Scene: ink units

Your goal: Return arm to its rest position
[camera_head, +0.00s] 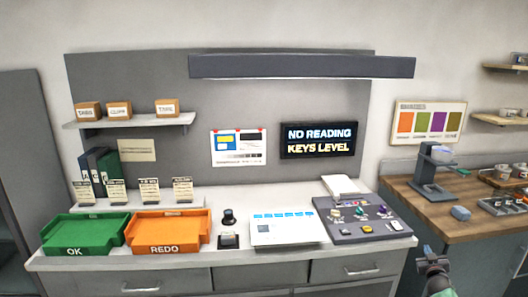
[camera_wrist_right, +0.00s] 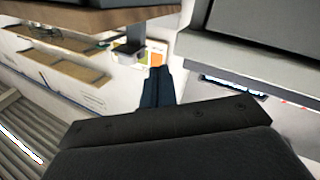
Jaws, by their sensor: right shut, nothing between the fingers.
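My right gripper (camera_head: 433,262) shows at the lower right of the head view, in front of the gap between the white desk and the wooden counter. It is raised and apart from both. In the right wrist view its dark fingers (camera_wrist_right: 158,84) are together with nothing between them. My left gripper is in neither view.
The white desk (camera_head: 160,263) holds a green OK tray (camera_head: 85,233), an orange REDO tray (camera_head: 167,231) and a grey control panel (camera_head: 362,219). The wooden counter (camera_head: 440,205) on the right bears a grey stand (camera_head: 432,172). A lit sign (camera_head: 319,140) hangs behind the desk.

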